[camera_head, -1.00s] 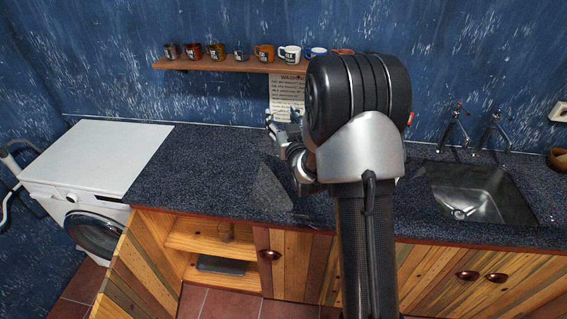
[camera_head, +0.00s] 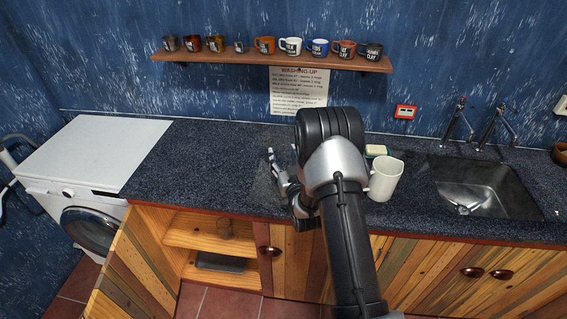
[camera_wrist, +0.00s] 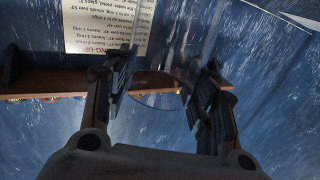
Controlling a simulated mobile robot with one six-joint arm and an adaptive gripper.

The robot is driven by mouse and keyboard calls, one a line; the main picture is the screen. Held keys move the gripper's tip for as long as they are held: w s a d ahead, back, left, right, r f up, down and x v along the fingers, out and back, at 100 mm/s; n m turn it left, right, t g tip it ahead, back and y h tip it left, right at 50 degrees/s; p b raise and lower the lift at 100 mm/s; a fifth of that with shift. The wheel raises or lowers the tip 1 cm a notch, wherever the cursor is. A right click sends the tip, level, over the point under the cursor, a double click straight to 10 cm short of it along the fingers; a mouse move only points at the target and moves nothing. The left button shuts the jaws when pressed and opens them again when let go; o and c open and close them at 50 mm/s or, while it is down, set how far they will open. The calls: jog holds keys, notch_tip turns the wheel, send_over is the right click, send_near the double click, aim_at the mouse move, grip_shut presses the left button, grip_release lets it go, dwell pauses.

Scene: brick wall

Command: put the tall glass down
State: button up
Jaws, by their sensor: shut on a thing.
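My gripper (camera_head: 276,168) is over the dark countertop (camera_head: 203,165), left of my arm's large joint. In the wrist view its two fingers (camera_wrist: 163,72) stand apart with a clear, see-through glass (camera_wrist: 156,92) between them. Only the glass's faint curved rim and outline show, so its full height and tilt are hard to tell. In the head view I cannot make out the held glass against the dark counter. Whether its base touches the counter cannot be told.
A white mug (camera_head: 385,179) and a soap or sponge (camera_head: 376,150) stand right of my arm, before the sink (camera_head: 485,188). A shelf (camera_head: 270,60) of several mugs hangs above. The cabinet door (camera_head: 135,262) below is open. The counter's left part is clear.

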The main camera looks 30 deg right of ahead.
jog(key=shift+f, duration=0.95)
jog(key=shift+f+b, duration=0.25)
jog(key=shift+b, duration=0.1)
jog(key=o, duration=1.5)
